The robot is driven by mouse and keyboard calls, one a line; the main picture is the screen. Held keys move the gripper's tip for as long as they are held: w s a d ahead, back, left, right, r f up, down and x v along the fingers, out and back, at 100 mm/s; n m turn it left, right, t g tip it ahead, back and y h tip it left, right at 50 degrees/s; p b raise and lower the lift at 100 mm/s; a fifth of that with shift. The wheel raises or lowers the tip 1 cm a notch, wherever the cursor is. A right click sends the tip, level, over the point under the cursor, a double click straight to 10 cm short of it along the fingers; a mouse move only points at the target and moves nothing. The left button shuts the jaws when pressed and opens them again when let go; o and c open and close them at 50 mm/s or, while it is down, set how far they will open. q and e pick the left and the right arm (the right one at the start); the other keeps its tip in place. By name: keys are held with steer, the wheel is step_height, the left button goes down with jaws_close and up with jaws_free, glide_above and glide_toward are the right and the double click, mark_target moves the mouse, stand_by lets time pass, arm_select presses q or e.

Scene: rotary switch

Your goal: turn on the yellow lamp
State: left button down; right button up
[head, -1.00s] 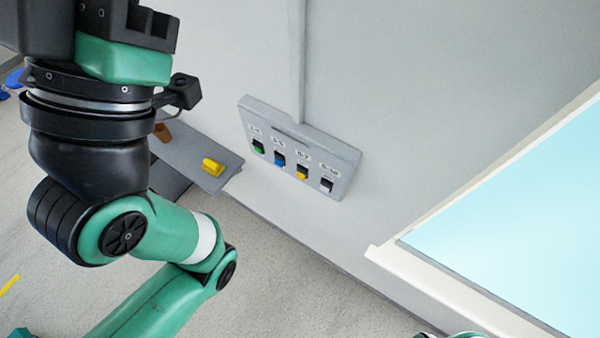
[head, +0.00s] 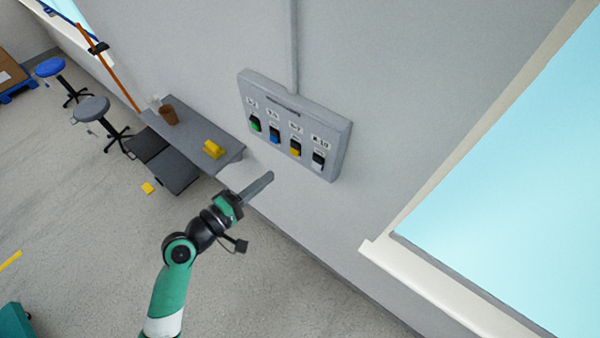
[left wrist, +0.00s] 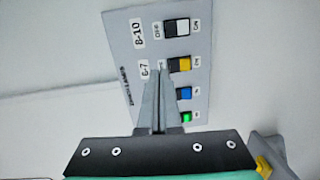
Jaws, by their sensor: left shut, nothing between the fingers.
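A grey switch panel (head: 293,110) is fixed to the wall and carries a row of rocker switches. From left to right they are green (head: 255,123), blue (head: 275,134), yellow (head: 295,149) and white (head: 318,160). No lit lamp shows. My left gripper (head: 265,179) is shut and empty, below and left of the panel in the head view. In the left wrist view its closed fingertips (left wrist: 162,72) overlap the panel just left of the yellow switch (left wrist: 182,64); I cannot tell whether they touch. My right gripper is out of view.
A grey wall shelf (head: 190,130) with a yellow object (head: 213,149) and a brown cup (head: 168,115) stands left of the panel. A conduit (head: 294,45) runs up from the panel. A window ledge (head: 440,285) juts out at the right.

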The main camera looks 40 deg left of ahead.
arm_select(q)
steer(key=shift+n+g+y, duration=0.4)
steer(key=shift+n+y, duration=0.4)
steer(key=shift+y, duration=0.1)
steer(key=s+a+f, duration=0.2)
steer(key=f, duration=0.2)
steer(key=shift+s+a+f, duration=0.15)
steer(key=shift+s+a, duration=0.25)
steer(key=shift+w, duration=0.1)
glide_toward(294, 149)
steer(key=w+f, duration=0.3)
steer(key=w, duration=0.3)
steer(key=shift+w+a, duration=0.2)
steer(key=shift+w, duration=0.05)
